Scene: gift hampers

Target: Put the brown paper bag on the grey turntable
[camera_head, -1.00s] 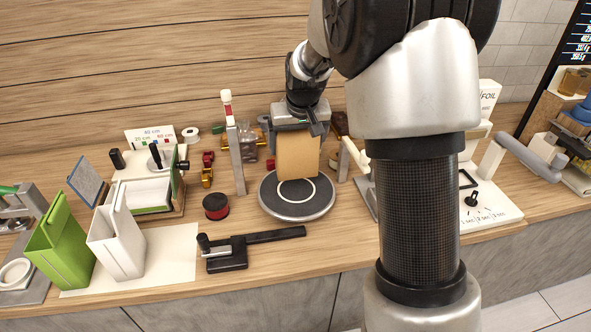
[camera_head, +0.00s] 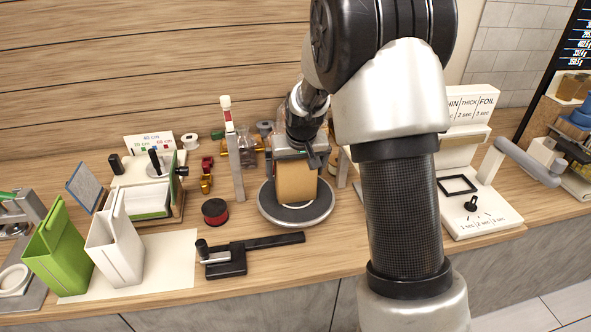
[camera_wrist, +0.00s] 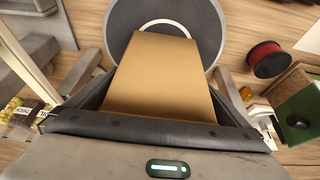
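The brown paper bag (camera_head: 296,183) is upright over the middle of the grey turntable (camera_head: 267,207), whose white ring shows at its base. I cannot tell whether its bottom touches the disc. My gripper (camera_head: 300,158) is at the bag's top, with fingers on both sides, and appears shut on it. In the wrist view the bag (camera_wrist: 160,80) fills the space between the fingers (camera_wrist: 160,95). The turntable (camera_wrist: 205,40) lies beyond it. The contact at the fingers is partly hidden.
A red ribbon spool (camera_head: 215,211) is left of the turntable. A black-handled tool (camera_head: 226,260) lies in front. A tall grey post (camera_head: 236,165) stands behind left. Green (camera_head: 58,258) and white (camera_head: 116,250) bags stand at front left. A white sealing station (camera_head: 475,205) is right.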

